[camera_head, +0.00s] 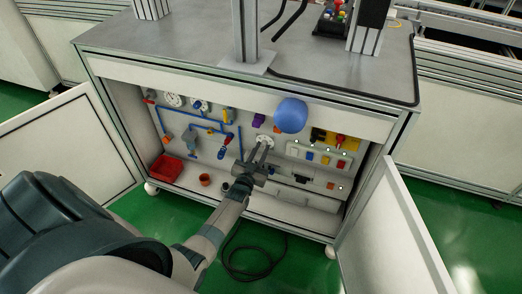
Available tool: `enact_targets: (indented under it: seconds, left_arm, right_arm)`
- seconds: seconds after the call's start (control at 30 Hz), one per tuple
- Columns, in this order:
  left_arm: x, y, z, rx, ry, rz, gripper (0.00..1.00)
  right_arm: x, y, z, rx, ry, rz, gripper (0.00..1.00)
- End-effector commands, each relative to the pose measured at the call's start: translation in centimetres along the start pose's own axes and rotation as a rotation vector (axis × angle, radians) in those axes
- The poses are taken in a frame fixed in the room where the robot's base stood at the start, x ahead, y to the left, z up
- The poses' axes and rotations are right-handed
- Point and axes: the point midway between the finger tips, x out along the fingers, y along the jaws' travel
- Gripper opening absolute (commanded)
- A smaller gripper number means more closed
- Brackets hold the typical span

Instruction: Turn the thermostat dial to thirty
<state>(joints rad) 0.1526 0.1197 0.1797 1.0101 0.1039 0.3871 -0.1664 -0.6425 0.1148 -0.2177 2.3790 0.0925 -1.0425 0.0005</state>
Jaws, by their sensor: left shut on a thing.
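The thermostat dial (264,139) is a small pale round dial on the back panel inside the open cabinet, near the panel's middle. My left gripper (261,151) reaches into the cabinet from below, with its two fingers at the dial. It is shut on the dial, and the fingers cover part of it. The dial's numbers and pointer are too small to read. My right gripper is not in view.
Blue pipes (212,126), gauges (173,99) and coloured valves surround the dial. A smooth blue rounded object (291,115) is at its upper right. A switch panel (318,154) is to the right. A red bin (165,168) stands lower left. Open doors (391,235) flank the cabinet.

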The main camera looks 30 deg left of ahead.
Motion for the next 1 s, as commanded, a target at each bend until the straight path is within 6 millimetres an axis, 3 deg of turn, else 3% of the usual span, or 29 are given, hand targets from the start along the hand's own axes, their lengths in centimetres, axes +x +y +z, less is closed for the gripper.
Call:
enact_targets:
  seconds: [0.27, 0.3, 0.37, 0.77, 1.0]
  left_arm:
    - [-0.1, 0.1, 0.2, 0.000, -0.003, 0.001, 0.00]
    - [-0.1, 0.1, 0.2, -0.001, -0.003, 0.001, 0.25]
    - [-0.1, 0.1, 0.2, -0.001, -0.003, 0.001, 0.39]
    - [-0.2, 0.0, 0.1, -0.001, -0.001, 0.000, 0.39]
    - [-2.1, 0.0, 0.0, -0.001, -0.002, 0.001, 0.39]
  right_arm:
    - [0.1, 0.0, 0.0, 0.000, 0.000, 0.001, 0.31]
    - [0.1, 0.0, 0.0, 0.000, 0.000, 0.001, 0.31]
    - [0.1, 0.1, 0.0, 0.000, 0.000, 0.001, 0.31]
    - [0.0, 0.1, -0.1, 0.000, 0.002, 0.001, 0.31]
    - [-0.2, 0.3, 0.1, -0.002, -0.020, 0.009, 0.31]
